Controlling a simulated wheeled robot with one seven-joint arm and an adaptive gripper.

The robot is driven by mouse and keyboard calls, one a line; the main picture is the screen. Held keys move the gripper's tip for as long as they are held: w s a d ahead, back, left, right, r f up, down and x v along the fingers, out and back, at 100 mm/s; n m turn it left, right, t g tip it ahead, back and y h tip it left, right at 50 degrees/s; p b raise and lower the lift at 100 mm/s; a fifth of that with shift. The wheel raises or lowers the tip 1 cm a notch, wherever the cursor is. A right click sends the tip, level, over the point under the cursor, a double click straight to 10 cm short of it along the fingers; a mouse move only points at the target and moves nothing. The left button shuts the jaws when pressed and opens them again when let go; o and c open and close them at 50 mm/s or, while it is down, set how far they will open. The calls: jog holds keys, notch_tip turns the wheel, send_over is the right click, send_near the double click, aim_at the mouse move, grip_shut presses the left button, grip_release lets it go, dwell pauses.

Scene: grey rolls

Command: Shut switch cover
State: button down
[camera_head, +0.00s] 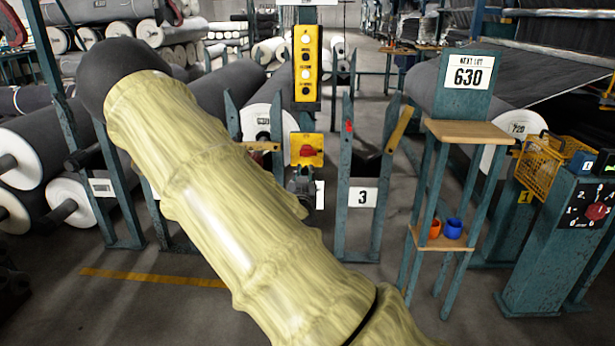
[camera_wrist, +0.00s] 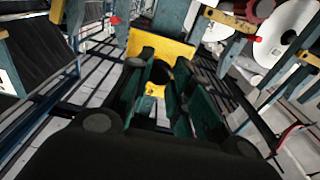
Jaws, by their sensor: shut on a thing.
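The yellow switch plate with a red knob (camera_head: 306,150) is on the post below the yellow button box in the head view. In the wrist view a yellow panel (camera_wrist: 160,46) stands just beyond the fingers, with a dark round part in front of it. My gripper (camera_wrist: 160,82) has dark green finger pads on either side of a small yellow piece, which looks like part of the switch cover, and is shut on it. In the head view my arm's pale sleeve hides much of the area below the switch, so the cover's angle cannot be told.
The yellow button box (camera_head: 306,64) hangs above the switch. A teal stand marked 3 (camera_head: 362,197) is just right. A stand with shelves (camera_head: 458,131) holds an orange cup (camera_head: 435,229) and a blue cup (camera_head: 453,228).

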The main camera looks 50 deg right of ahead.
jog(key=shift+d+f, duration=0.15)
jog(key=shift+f, duration=0.15)
jog(key=c, duration=1.7)
grip_release()
jog(key=o, duration=0.5)
jog(key=shift+w+d+f, duration=0.25)
jog(key=shift+d+f, duration=0.15)
jog(key=shift+f, duration=0.05)
jog(key=shift+c, duration=0.2)
jog(key=shift+a+r, duration=0.35)
jog(key=shift+r, duration=0.05)
jog(key=v, duration=1.2)
